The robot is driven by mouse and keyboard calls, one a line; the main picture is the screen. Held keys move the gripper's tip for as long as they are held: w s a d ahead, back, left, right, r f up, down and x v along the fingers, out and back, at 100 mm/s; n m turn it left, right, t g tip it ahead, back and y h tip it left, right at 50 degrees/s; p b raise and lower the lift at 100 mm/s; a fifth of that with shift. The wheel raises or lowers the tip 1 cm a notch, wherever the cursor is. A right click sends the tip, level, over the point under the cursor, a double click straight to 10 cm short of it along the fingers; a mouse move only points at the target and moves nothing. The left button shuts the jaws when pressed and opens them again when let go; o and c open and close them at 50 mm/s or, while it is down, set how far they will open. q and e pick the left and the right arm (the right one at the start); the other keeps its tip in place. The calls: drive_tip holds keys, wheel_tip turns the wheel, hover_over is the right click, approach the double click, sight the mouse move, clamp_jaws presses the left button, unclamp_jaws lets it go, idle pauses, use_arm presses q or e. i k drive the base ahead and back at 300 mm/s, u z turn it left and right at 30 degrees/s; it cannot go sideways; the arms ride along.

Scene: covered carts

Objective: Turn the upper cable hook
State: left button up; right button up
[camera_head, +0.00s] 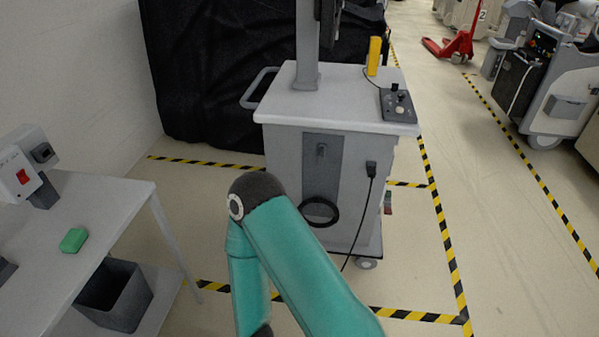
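A pale grey cart (275,160) stands in the middle. A darker grey panel (322,180) is on its near face. A small grey hook (321,151), which looks like the upper cable hook, sits high on this panel; its exact turn is too small to tell. A black ring or cable loop (334,213) is at the panel's lower part, partly hidden behind my teal arm. A black plug (371,168) is on the cart face right of the panel, with a cable hanging down. My teal arm is bent in front of the cart's lower left; neither gripper shows.
A black cover (210,75) hangs behind the cart. A white table (110,205) at left bears a green block (74,240), with a dark bin (118,295) below. Floor right of the cart is clear up to grey machines (565,85) and a red pallet truck (455,45).

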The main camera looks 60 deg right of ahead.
sight(323, 148)
drive_tip(key=u, duration=0.25)
drive_tip(key=i, duration=0.6)
drive_tip(key=u, duration=3.3)
drive_tip(key=k, duration=0.6)
drive_tip(key=z, duration=5.65)
